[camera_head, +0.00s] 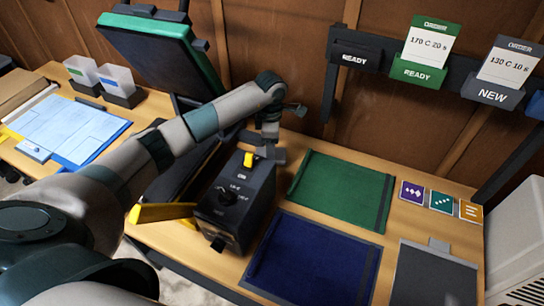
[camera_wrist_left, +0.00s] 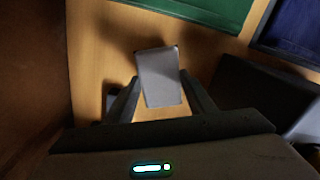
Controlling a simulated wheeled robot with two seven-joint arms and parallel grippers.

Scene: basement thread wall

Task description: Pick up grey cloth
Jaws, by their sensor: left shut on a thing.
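The grey cloth (camera_wrist_left: 159,72) shows in the left wrist view as a small folded grey rectangle between the two dark fingers. My left gripper (camera_wrist_left: 160,92) is shut on it. The cloth is over the wooden table top; I cannot tell whether it still touches the wood. In the head view my left gripper (camera_head: 271,147) is at the back of the table, behind the black control box and left of the green mat. The cloth cannot be made out there. My right gripper is not in view.
The black control box (camera_head: 236,207) with a yellow switch stands close in front of my left gripper. A green mat (camera_head: 338,190), a blue mat (camera_head: 313,262) and a grey mat (camera_head: 432,275) lie to the right. Order cards (camera_head: 431,47) hang on the back wall.

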